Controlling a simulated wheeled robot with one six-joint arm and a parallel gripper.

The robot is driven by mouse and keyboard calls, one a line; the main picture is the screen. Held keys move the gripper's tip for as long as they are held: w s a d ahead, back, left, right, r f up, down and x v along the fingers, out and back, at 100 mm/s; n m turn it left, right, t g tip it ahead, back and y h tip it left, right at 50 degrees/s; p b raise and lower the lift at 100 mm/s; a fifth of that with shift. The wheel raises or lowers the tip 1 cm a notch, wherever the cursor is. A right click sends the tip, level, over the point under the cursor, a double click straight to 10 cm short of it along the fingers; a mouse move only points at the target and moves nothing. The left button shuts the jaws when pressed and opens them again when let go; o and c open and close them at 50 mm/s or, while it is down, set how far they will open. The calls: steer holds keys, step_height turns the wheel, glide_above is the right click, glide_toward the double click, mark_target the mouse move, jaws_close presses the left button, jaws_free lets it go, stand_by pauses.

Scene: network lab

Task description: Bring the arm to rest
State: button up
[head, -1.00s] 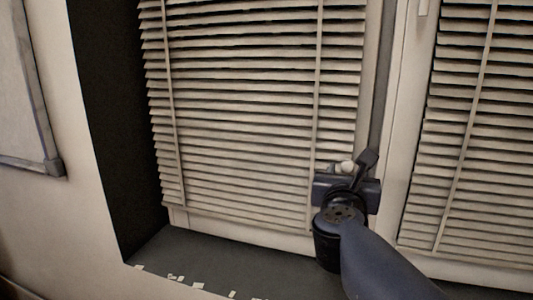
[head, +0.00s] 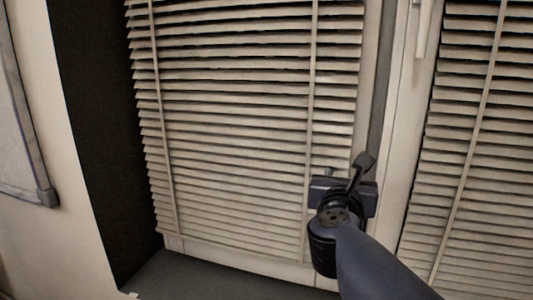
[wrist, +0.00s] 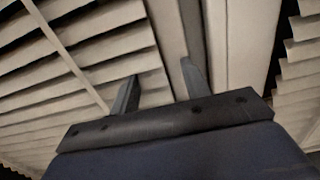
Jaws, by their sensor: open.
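My gripper (head: 346,172) is in front of the window in the head view, at the right of the left blind (head: 245,120). Its two dark fingers stand apart with nothing between them. My arm reaches up to it from the bottom right. In the wrist view, the open fingers of my gripper (wrist: 160,82) point towards the slats and the pale window frame (wrist: 232,45). I cannot tell how far the fingertips are from the blind.
A second blind (head: 475,130) hangs to the right, past the pale upright window frame (head: 402,110). A dark grey sill (head: 190,278) lies below. A dark recess side (head: 100,130) and a wall with a framed board (head: 20,150) are at the left.

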mark_target(360, 3)
steer(key=shift+r+p, duration=15.75)
steer(key=shift+p, duration=0.4)
